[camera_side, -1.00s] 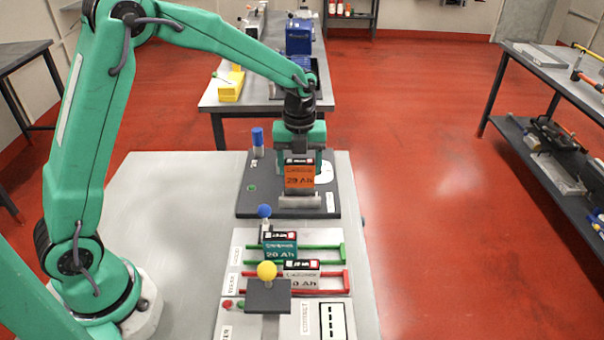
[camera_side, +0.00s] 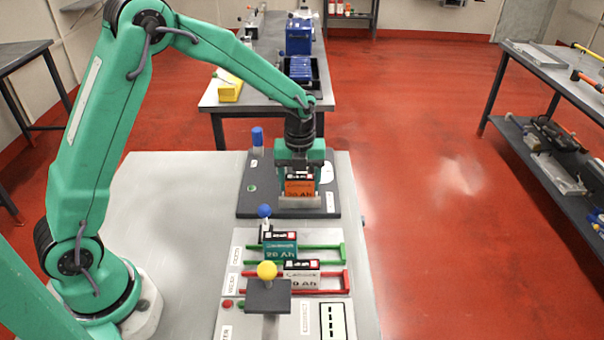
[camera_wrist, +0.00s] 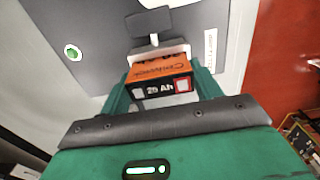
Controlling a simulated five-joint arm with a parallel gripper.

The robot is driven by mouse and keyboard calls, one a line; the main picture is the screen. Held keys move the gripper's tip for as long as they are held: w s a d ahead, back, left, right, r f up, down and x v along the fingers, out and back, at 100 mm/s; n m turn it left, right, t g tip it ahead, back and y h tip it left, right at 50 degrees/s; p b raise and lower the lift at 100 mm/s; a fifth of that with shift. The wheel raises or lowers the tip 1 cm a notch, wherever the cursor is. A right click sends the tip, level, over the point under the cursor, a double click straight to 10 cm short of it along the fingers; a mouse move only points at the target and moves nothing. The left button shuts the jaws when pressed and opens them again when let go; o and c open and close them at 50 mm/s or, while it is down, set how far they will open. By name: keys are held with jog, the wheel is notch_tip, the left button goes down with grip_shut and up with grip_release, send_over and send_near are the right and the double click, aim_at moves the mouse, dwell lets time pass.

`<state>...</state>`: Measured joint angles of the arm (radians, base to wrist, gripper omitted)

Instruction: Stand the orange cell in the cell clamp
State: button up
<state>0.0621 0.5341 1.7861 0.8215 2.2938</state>
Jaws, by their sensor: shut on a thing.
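The orange cell (camera_side: 299,187), marked 20 Ah, is upright at the cell clamp on the dark plate. The clamp's pale metal jaw (camera_side: 299,202) hides the cell's lower front. My gripper (camera_side: 300,172) is over the clamp, pointing down, and shut on the orange cell. In the wrist view the orange cell (camera_wrist: 160,82) sits between my green fingers, with the clamp's pale jaw (camera_wrist: 158,50) close along its far side. I cannot tell whether the cell's base touches the clamp floor.
A blue-topped post (camera_side: 258,140) stands at the plate's back left. Nearer are a teal cell (camera_side: 280,248) and a pale cell (camera_side: 301,274) among green and red rails, with blue and yellow knobs. The left of the table (camera_side: 170,200) is clear.

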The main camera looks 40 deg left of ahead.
jog(key=shift+f, duration=0.2)
dwell(0.6)
jog(key=o, duration=1.3)
jog(key=shift+o, duration=0.2)
jog(key=shift+r, duration=0.15)
notch_tip(320, 180, up, 7)
jog(key=shift+r, duration=0.2)
